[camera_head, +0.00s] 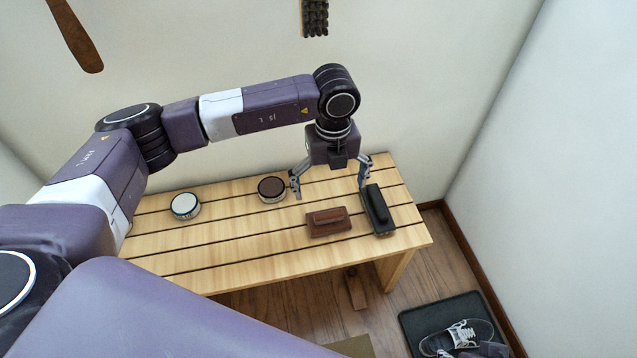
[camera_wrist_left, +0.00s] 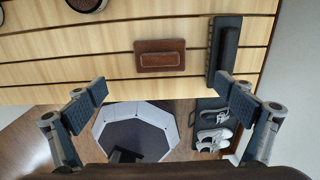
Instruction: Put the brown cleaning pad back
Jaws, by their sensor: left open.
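The brown cleaning pad (camera_head: 328,222), a reddish-brown block with a raised grip, lies flat on the slatted wooden bench (camera_head: 235,255). It also shows in the left wrist view (camera_wrist_left: 160,58), near the top middle. My left gripper (camera_head: 330,184) is open and empty, pointing down over the bench. Its spread fingers also show in the wrist view (camera_wrist_left: 162,92), where the pad appears beyond the gap between them, apart from both. A black pad (camera_head: 378,209) lies just right of the brown one; the right finger appears close to it.
A brown-topped tin (camera_head: 271,188) and a white-topped tin (camera_head: 185,205) stand on the bench. A dark brush (camera_head: 314,18) and a wooden shoehorn (camera_head: 76,36) show against the wall. A sneaker (camera_head: 457,338) rests on a dark floor mat (camera_head: 420,319). The bench's front left is clear.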

